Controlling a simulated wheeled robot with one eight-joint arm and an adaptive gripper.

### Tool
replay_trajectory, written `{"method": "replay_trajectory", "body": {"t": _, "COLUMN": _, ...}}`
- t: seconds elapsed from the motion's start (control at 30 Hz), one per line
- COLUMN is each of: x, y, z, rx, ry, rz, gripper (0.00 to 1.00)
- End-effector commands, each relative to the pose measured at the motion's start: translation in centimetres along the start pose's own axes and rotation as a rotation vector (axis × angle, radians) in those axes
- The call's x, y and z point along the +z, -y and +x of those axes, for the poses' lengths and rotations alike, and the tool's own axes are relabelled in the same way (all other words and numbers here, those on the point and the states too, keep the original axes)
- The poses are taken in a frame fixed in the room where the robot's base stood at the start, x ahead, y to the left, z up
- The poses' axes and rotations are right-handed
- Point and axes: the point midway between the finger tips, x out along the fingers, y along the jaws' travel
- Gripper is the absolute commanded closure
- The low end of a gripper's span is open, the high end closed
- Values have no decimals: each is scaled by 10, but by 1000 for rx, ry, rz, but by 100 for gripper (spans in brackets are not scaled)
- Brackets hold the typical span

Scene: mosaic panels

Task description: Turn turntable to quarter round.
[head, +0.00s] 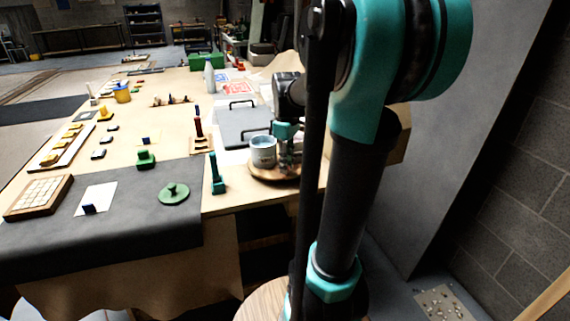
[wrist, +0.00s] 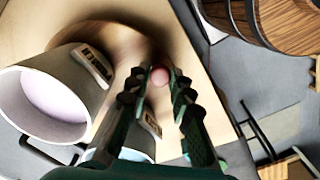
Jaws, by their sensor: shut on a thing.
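The turntable (head: 262,176) is a round wooden disc on the near right corner of the workbench, partly hidden by my arm. A pale grey pot (head: 263,150) stands on it; a pot with a label (wrist: 52,95) fills the left of the wrist view. My gripper (head: 287,160) is low over the disc, right of the pot. In the wrist view my gripper (wrist: 165,82) has its two dark, ridged fingers either side of a small pinkish round knob (wrist: 160,76), shut on it. The knob's lower part is hidden. A second labelled pot (wrist: 140,145) shows partly behind the fingers.
A teal upright tool (head: 216,178) and a red peg on a wooden block (head: 199,137) stand left of the turntable. A grey panel with handles (head: 240,122) lies behind. A green knobbed disc (head: 174,193) lies on the dark mat (head: 130,225). The bench edge is close.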

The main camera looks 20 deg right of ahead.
Motion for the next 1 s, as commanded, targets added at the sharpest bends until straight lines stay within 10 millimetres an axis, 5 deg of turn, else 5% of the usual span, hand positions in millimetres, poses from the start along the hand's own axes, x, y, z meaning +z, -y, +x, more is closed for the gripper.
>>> {"method": "replay_trajectory", "body": {"t": 0.47, "x": 0, "y": -1, "z": 0, "rx": 1, "ry": -1, "rz": -7, "gripper": 100}}
{"method": "replay_trajectory", "body": {"t": 0.5, "x": 0, "y": -1, "z": 0, "rx": 1, "ry": -1, "rz": -7, "gripper": 75}}
{"method": "replay_trajectory", "body": {"t": 0.63, "x": 0, "y": -1, "z": 0, "rx": 1, "ry": 0, "rz": -7, "gripper": 59}}
{"method": "replay_trajectory", "body": {"t": 1.0, "x": 0, "y": -1, "z": -3, "rx": 0, "ry": 0, "rz": -7, "gripper": 57}}
